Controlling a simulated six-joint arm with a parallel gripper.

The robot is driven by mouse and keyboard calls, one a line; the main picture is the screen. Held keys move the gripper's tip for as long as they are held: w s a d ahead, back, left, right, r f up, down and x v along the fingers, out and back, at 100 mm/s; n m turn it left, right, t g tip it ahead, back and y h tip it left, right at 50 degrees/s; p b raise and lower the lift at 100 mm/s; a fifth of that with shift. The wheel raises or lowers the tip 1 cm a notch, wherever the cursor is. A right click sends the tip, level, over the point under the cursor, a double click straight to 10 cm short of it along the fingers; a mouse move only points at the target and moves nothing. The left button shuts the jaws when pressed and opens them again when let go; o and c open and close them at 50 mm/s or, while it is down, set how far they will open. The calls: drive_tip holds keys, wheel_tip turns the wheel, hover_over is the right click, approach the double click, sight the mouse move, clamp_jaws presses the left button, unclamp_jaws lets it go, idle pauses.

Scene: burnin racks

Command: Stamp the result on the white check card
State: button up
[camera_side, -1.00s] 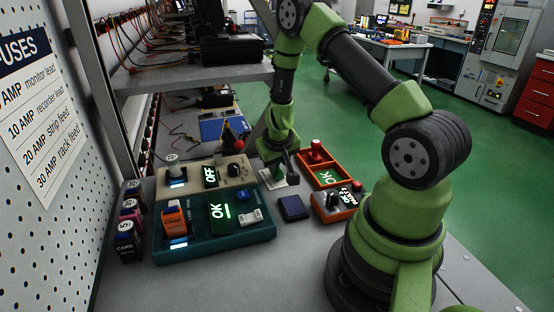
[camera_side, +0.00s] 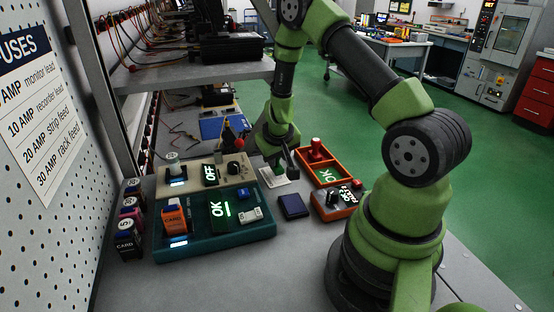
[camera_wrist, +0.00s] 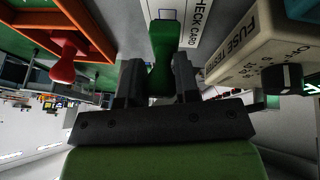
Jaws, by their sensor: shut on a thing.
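My gripper (camera_wrist: 158,80) is shut on a green stamp (camera_wrist: 163,45), with one dark finger on each side of it. The white check card (camera_wrist: 200,18) lies beyond the stamp in the wrist view and is partly hidden by it; "CHECK CARD" is printed on it. In the side view the card (camera_side: 291,173) lies on the bench, and my gripper (camera_side: 280,157) is right over it. I cannot tell whether the stamp touches the card. No mark can be made out on the card.
An orange tray (camera_side: 340,165) with a red-handled stamp (camera_side: 316,146) stands to the right. The cream fuse tester (camera_side: 240,182) is on the left. A teal unit (camera_side: 215,243) showing OK, a dark blue pad (camera_side: 293,207) and an orange-grey box (camera_side: 330,212) are in front.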

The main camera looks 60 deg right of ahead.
drive_tip(key=shift+r, duration=2.9)
drive_tip(key=s+d+r+m+g, duration=0.1)
drive_tip(key=s+d+m+g, duration=0.15)
drive_tip(key=s+m, duration=0.3)
drive_tip(key=s+d+r+m+g, duration=0.2)
drive_tip(key=s+d+m, duration=0.15)
drive_tip(key=s, duration=0.35)
drive_tip(key=shift+m+t, duration=0.25)
drive_tip(key=shift+m, duration=0.05)
drive_tip(key=shift+a+f, duration=0.2)
drive_tip(key=shift+f, duration=2.2)
drive_tip(key=shift+a+f, duration=0.2)
drive_tip(key=shift+f, duration=2.2)
drive_tip(key=shift+f, duration=0.15)
drive_tip(key=o, duration=0.8)
